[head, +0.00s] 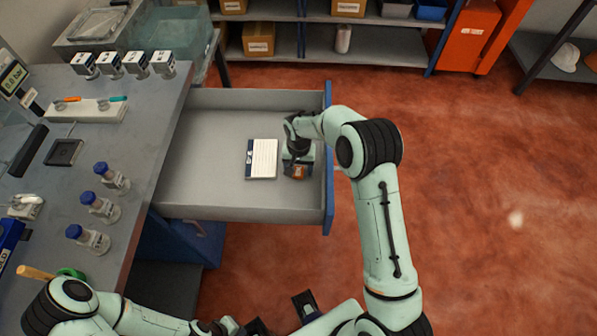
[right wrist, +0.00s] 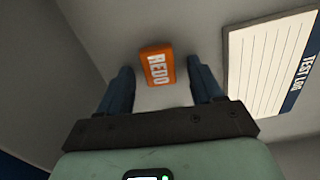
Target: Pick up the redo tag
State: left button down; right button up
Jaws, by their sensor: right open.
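In the head view the tag (head: 299,172) shows partly under my right gripper (head: 298,168). In the right wrist view my right gripper (right wrist: 163,80) is open, its blue fingers apart on either side of the tag's line. The tag appears ahead of the fingertips, between them and not touched. My left gripper (head: 280,317) is at the bottom edge of the head view, partly cut off, away from the drawer.
A white test log pad (head: 262,158) lies left of the tag in the drawer. The drawer's blue front (head: 329,150) stands close at the right. Blue-capped bottles (head: 101,207) stand on the bench at left. Shelves (head: 375,45) are at the back.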

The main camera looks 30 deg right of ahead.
jog(key=c, duration=1.1)
jog(key=shift+r, duration=0.1)
